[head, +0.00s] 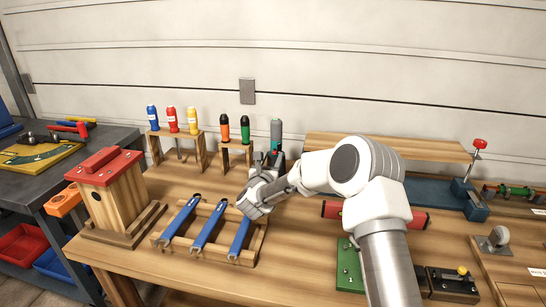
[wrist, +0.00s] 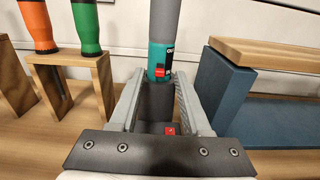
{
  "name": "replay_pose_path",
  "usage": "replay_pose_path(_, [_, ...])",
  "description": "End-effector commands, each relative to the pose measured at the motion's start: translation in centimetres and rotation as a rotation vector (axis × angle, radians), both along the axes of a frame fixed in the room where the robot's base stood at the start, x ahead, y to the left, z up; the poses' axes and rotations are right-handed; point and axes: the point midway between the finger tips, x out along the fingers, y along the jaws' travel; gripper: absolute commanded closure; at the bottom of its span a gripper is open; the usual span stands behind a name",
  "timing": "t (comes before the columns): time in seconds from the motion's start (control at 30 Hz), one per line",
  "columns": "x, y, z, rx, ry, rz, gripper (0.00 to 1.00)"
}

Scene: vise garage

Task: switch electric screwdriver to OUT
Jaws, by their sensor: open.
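The electric screwdriver (wrist: 158,52) stands upright straight ahead in the wrist view, with a grey top, a teal collar and a dark lower body. A small red switch (wrist: 160,71) sits low on the collar, below the partly visible OUT mark; a lower mark beside it is too small to read surely. In the head view the screwdriver's grey top (head: 276,130) shows behind my gripper (head: 272,167). My gripper (wrist: 158,84) is open, its fingers on either side of the dark body. I cannot tell whether they touch it. A red button (wrist: 170,131) shows lower down.
A wooden rack (head: 236,148) with orange and green screwdrivers stands close on the left. A blue vise (wrist: 225,90) and wooden board (wrist: 270,54) are close on the right. Blue wrenches (head: 208,226) lie in a wooden holder in front, near a birdhouse (head: 108,196).

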Motion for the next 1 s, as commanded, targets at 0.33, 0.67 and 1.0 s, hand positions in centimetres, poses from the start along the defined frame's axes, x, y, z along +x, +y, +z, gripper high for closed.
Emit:
replay_pose_path(0.33, [1.6,-0.3,0.0,0.0,-0.001,0.001,0.53])
replay_pose_path(0.67, [1.5,-0.3,0.0,0.0,-0.001,0.001,0.8])
replay_pose_path(1.0, [1.5,-0.3,0.0,0.0,0.0,0.001,1.0])
